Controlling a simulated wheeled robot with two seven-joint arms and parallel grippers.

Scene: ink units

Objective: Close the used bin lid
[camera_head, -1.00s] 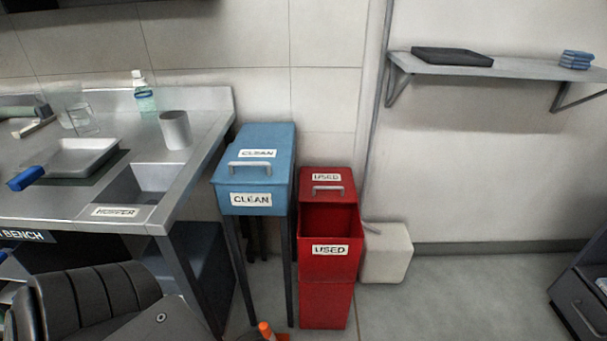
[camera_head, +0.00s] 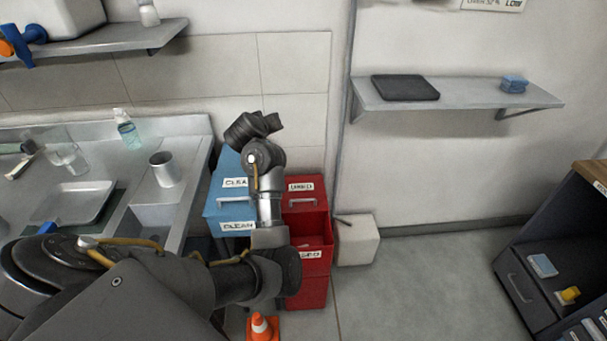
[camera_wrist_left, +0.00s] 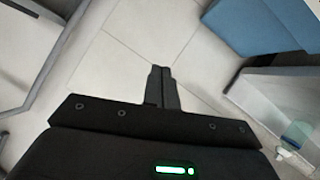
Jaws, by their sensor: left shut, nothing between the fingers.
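The red used bin (camera_head: 316,291) stands right of the blue clean bin (camera_head: 217,207). Its lid (camera_head: 304,187), with a grey handle and a USED label, sits toward the back. A dark opening shows in front of the lid, so the bin is open. My left arm partly covers the bin's left side and the clean bin. My left gripper (camera_wrist_left: 162,76) is shut and empty in the left wrist view, over pale floor tiles; the used bin is not seen there. In the head view its fingers are unclear. My right gripper is not in view.
A steel bench with a cup (camera_head: 165,169) and bottle (camera_head: 127,130) is at left. A white box (camera_head: 358,240) stands right of the bins. An orange cone (camera_head: 262,327) is in front. A shelf (camera_head: 455,94) is above open floor.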

